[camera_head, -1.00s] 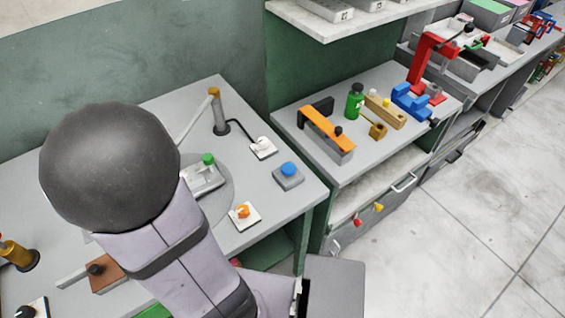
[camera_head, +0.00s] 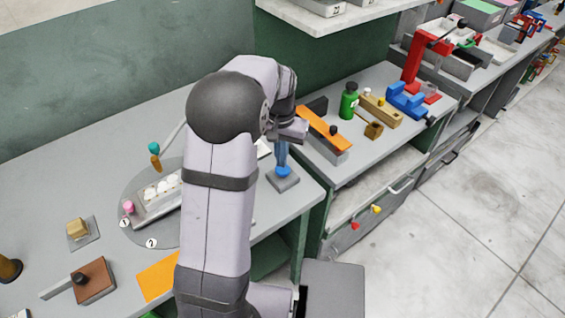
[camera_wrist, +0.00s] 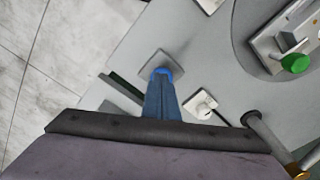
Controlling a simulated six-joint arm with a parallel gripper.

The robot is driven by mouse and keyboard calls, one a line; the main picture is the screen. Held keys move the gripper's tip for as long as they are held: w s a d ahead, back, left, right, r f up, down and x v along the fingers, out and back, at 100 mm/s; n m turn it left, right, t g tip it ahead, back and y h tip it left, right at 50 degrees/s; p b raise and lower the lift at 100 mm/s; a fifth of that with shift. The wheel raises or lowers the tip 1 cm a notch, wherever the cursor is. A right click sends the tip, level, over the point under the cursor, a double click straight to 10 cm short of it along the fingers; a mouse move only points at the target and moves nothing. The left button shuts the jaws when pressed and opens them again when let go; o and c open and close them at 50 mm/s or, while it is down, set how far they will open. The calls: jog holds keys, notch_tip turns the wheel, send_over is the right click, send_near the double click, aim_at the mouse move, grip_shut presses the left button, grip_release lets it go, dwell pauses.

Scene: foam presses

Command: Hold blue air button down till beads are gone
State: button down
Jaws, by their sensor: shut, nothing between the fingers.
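The blue air button (camera_head: 284,171) is a round cap on a grey square base (camera_head: 283,183) near the right edge of the grey bench. My gripper (camera_head: 283,160) is shut and empty, pointing down directly over the button. In the wrist view the fingertips (camera_wrist: 162,82) meet or nearly meet the blue cap (camera_wrist: 162,71). I cannot tell how far the cap is pressed. A grey mould (camera_head: 150,210) with white round shapes sits on a grey disc to the left. I cannot make out loose beads; my arm hides part of the disc.
A white switch plate (camera_wrist: 204,106) with a cable is close beside the button. A wooden block (camera_head: 77,229) and a brown block (camera_head: 93,281) lie at left. The bench on the right holds an orange-topped press (camera_head: 322,126) and a green bottle (camera_head: 349,101).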

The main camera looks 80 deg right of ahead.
aim_at(283, 170)
notch_tip(283, 170, up, 10)
jog(key=d+m, duration=0.2)
jog(key=m, duration=0.4)
jog(key=shift+d+f+m+y, duration=0.2)
jog(key=shift+m+y, duration=0.1)
jog(key=shift+m, duration=0.1)
jog(key=shift+w, duration=0.1)
notch_tip(283, 170, down, 14)
jog(key=p, duration=0.4)
